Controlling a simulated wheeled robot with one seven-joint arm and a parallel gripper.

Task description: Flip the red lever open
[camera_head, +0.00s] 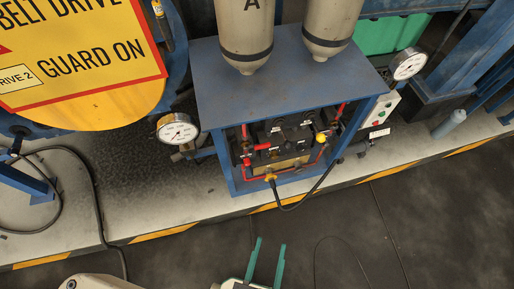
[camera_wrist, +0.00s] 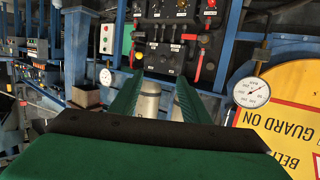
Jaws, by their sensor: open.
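A small red lever (camera_head: 262,147) lies roughly level on the black control panel inside the blue frame. A red handle-like part (camera_wrist: 189,37) also shows on the panel in the wrist view, with more red parts beside it; I cannot tell for certain which is the lever. My gripper (camera_head: 269,243) is open and empty, with two green fingers pointing toward the panel from the front. It is well apart from the lever. In the wrist view my gripper (camera_wrist: 159,76) spreads below the panel, and nothing is between the fingertips but background.
The blue frame (camera_head: 280,80) carries two beige cylinders (camera_head: 245,30) on top. Gauges stand on its left (camera_head: 178,130) and right (camera_head: 409,64). A black cable (camera_head: 303,200) droops in front of the panel. Open dark floor (camera_head: 430,220) lies before the striped curb.

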